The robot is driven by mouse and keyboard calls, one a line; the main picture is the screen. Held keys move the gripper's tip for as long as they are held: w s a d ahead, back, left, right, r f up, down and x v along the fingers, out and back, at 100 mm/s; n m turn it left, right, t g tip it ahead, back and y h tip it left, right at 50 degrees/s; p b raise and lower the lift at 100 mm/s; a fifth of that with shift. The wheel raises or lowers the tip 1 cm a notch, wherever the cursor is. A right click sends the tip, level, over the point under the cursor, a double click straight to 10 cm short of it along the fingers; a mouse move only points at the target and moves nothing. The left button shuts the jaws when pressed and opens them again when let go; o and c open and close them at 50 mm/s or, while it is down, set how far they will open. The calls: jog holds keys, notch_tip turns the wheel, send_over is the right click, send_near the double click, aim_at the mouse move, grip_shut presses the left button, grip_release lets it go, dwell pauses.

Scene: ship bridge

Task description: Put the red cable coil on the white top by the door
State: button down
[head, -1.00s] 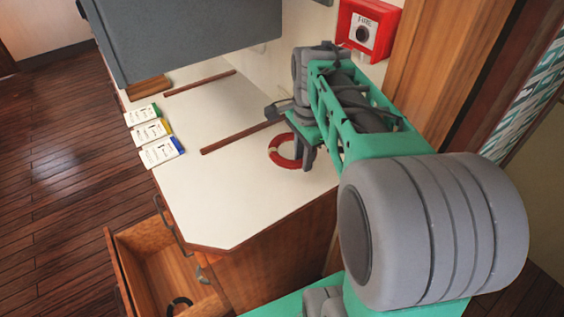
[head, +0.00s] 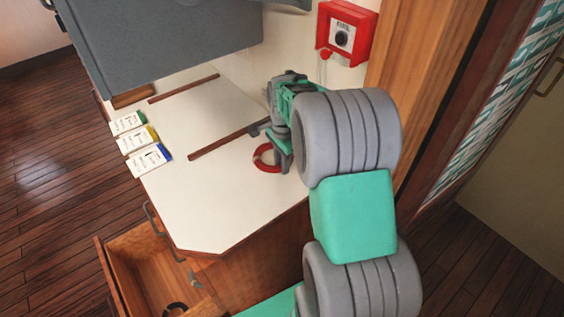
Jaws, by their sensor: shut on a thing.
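The red cable coil (head: 257,159) is a red ring with a pale mark, over the right part of the white top (head: 200,215), near the wall. My gripper (head: 284,161) is shut on the right side of the coil, pointing down, and partly hides it. The coil appears at or just above the surface; I cannot tell whether it touches. The door (head: 525,170) is at the right, beyond a wooden frame.
Dark red strips (head: 230,138) cross the white top. Several labelled white packs (head: 149,159) lie along its left edge. A grey cabinet (head: 160,50) overhangs the back. An open drawer (head: 140,265) juts out below, holding a dark ring. A red fire call box (head: 346,33) is on the wall.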

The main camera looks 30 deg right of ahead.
jog(key=c, duration=1.2)
grip_release()
jog(key=shift+r, duration=0.55)
notch_tip(320, 180, up, 11)
jog(key=s+a+f+n+t, duration=0.1)
jog(key=s+a+n, duration=0.3)
jog(key=s+n, duration=0.1)
jog(key=s+a+f+n+t, duration=0.1)
jog(key=s+a+n, duration=0.4)
jog(key=n, duration=0.1)
jog(key=s+a+f+n+t, duration=0.1)
jog(key=s+a+n, duration=0.3)
jog(key=s+n, duration=0.1)
jog(key=shift+s+a+n+b, duration=0.2)
jog(key=shift+s+n+b, duration=0.1)
jog(key=shift+n, duration=0.2)
